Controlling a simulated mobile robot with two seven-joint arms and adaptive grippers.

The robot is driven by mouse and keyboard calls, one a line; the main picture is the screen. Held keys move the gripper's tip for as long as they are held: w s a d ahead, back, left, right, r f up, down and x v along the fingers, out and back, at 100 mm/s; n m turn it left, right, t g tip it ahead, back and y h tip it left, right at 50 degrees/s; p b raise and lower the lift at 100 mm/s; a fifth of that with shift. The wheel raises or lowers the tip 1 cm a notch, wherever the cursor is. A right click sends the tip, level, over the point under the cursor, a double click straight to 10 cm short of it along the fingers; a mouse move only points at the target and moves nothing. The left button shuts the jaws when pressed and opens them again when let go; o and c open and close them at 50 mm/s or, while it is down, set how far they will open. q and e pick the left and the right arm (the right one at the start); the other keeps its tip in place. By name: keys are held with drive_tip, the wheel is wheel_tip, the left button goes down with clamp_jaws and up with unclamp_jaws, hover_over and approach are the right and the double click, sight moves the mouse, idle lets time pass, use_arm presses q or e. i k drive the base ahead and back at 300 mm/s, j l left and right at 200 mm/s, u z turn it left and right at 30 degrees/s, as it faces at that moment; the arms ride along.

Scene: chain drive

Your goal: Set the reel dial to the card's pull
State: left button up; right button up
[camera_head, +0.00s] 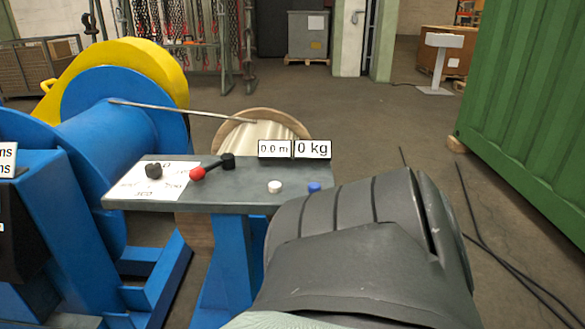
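A black dial knob (153,170) sits on a white printed scale sheet (135,186) at the left of the grey control desk (250,207). The numbers on the scale are too small to read surely, and the setting cannot be told. Two readouts stand at the desk's back edge: one shows 0.0 m (274,149), the other 0 kg (312,149). A white card (7,160) is cut off at the left edge; only letters like "ms" show. Neither gripper shows. A big dark grey body, apparently part of my arm, covers the lower right.
A lever with a red knob (197,174) and a white button (275,187) and blue button (314,187) share the desk. A blue reel (110,130) with a rod stands behind left. A green container (530,110) stands right; black cables (510,270) cross the floor.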

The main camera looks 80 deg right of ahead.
sight(155, 170)
drive_tip(key=l+z, duration=0.15)
drive_tip(key=z, duration=1.9)
drive_tip(key=k+l, duration=0.05)
